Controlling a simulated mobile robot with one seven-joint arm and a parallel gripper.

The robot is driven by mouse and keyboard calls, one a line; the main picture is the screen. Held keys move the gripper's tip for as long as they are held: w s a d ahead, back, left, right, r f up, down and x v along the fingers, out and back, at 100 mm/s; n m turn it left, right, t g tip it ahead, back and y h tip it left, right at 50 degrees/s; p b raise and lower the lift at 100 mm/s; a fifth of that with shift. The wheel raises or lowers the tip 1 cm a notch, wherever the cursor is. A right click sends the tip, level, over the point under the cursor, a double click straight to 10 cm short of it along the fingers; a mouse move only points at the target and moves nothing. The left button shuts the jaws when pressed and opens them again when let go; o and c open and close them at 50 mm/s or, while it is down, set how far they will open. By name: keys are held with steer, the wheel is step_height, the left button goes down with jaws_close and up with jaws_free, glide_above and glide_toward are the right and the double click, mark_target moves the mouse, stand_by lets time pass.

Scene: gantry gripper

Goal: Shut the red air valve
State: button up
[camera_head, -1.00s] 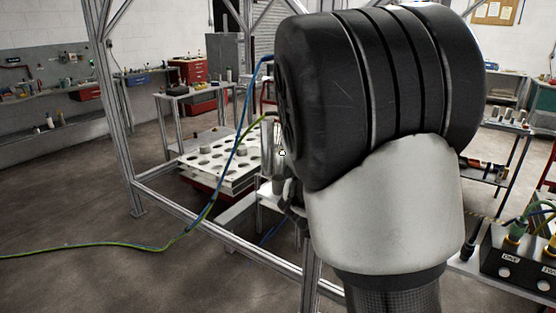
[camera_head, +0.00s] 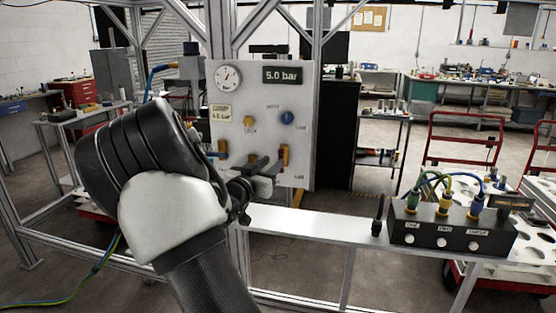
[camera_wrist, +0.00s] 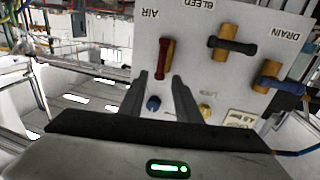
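The red handle of the air valve (camera_wrist: 162,62) is on the white panel in the wrist view, under an upside-down "AIR" label. It lies in line with its brass body. My gripper (camera_wrist: 160,76) is open, its dark fingertips either side of the handle's lower end; I cannot tell whether they touch it. In the head view my gripper (camera_head: 267,166) is in front of the panel's lower right part, by the brass air valve body (camera_head: 284,153). The red handle is hard to make out there.
The panel (camera_head: 300,120) has a round gauge (camera_head: 228,77) and a display (camera_head: 283,74) reading 5.0 bar. A black bleed handle (camera_wrist: 234,47) and a blue drain handle (camera_wrist: 280,85) sit crosswise beside the air valve. A black box (camera_head: 450,236) with cables stands at right on the rail.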

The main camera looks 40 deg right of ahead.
mark_target(280, 156)
steer(key=x, duration=0.5)
steer(key=shift+w+d, duration=0.15)
steer(key=shift+d, duration=0.05)
jaws_close()
